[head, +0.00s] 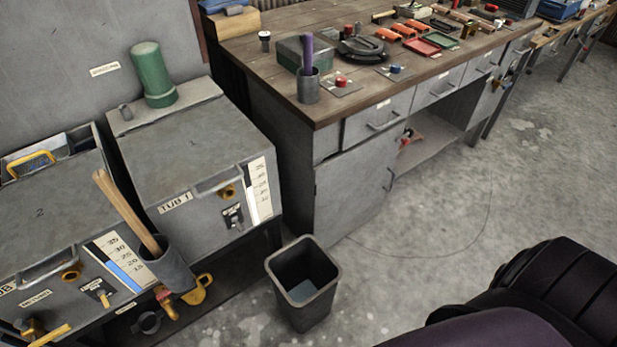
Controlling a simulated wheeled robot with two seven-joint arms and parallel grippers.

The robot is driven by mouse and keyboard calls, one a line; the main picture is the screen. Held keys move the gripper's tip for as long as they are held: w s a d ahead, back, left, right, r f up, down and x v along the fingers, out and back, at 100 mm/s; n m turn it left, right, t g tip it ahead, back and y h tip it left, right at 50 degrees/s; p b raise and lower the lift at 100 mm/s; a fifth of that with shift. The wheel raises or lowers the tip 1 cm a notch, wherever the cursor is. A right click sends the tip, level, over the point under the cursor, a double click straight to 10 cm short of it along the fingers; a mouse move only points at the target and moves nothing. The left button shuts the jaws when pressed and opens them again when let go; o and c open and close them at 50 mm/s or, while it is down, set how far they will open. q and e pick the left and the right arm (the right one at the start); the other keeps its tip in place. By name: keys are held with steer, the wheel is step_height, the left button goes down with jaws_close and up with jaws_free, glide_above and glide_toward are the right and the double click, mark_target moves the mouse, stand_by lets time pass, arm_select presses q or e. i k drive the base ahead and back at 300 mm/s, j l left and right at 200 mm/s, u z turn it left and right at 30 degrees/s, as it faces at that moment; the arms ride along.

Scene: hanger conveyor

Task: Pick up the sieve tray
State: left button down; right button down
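I cannot identify a sieve tray for certain. A yellow handle (32,162) stands in a dark-rimmed opening at the back of the tub marked 2 (45,215), at the far left; what the handle belongs to is mostly hidden. Beside it, to the right, stands the grey box labelled TUB 1 (190,150), its top closed. Neither gripper shows in the head view.
A holder with wooden sticks (128,212) is at the tub front. A workbench (370,95) carries tools and small trays. The floor at right centre is clear.

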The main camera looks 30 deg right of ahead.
mark_target(34, 156)
steer(key=k+z, duration=0.15)
steer(key=z, duration=0.6)
steer(key=u, duration=1.4)
